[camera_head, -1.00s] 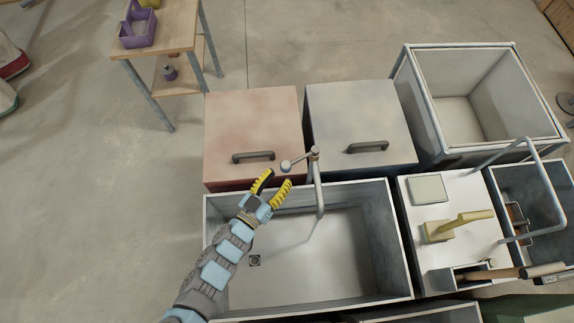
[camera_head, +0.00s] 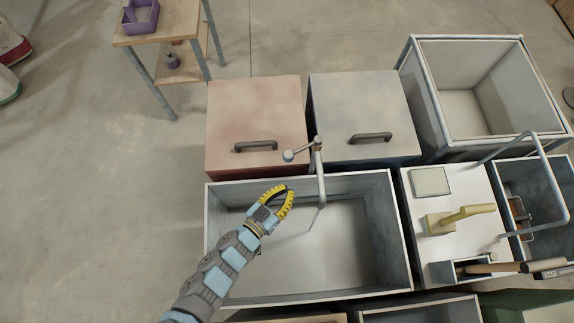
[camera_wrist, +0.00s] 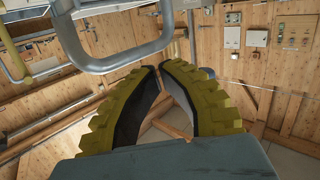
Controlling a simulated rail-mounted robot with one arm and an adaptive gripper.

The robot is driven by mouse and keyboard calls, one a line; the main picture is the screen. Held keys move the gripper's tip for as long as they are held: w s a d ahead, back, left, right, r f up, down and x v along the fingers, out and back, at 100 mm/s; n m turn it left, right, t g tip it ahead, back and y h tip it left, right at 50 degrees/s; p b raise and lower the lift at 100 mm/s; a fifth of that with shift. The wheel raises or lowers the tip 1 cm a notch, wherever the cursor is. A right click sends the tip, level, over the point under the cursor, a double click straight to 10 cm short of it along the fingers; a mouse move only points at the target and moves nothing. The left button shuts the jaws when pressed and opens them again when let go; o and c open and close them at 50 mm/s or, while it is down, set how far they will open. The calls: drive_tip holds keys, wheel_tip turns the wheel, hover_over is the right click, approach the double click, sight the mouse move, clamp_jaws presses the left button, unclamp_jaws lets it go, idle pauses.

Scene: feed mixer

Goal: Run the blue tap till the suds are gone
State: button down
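A grey metal tap (camera_head: 319,172) stands at the back edge of a grey basin (camera_head: 392,235). Its lever ends in a round knob (camera_head: 289,155) pointing left. I see no blue on this tap. No suds or running water show; the basin floor looks bare where visible, and my arm hides part of its left side. My gripper (camera_head: 288,190) is over the basin, left of the spout and below the knob in the picture, apart from both. Its yellow fingers curve together with their tips almost meeting. The wrist view shows the gripper (camera_wrist: 160,68) with nothing held between the fingers.
A red-lidded bin (camera_head: 256,115) and a grey-lidded bin (camera_head: 360,110) stand behind the basin. To the right is a white counter (camera_head: 443,250) with a yellow-handled tool (camera_head: 460,218). A bent metal tube (camera_wrist: 125,60) crosses the wrist view close to the fingers. Open floor lies left.

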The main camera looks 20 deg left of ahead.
drive_tip(key=s+d+f+m+g+y+b, duration=0.25)
drive_tip(key=s+d+f+m, duration=0.25)
drive_tip(key=d+f+m, duration=0.5)
wheel_tip(320, 180, up, 8)
drive_tip(key=m+t+y, duration=0.1)
drive_tip(key=t+y, duration=0.1)
drive_tip(key=y, duration=0.2)
drive_tip(key=t+y+b, duration=0.1)
drive_tip(key=t+y, duration=0.1)
drive_tip(key=y, duration=0.1)
approach(302, 149)
drive_tip(key=shift+w+a+f+b, duration=0.25)
drive_tip(key=shift+w+b, duration=0.15)
drive_tip(key=shift+w, duration=0.3)
drive_tip(key=shift+w+a+f+b, duration=0.3)
drive_tip(key=shift+w+b, duration=0.1)
drive_tip(key=shift+w, duration=0.35)
drive_tip(key=shift+w+a+f+b, duration=0.25)
drive_tip(key=shift+w+b, duration=0.15)
drive_tip(key=shift+w, duration=0.3)
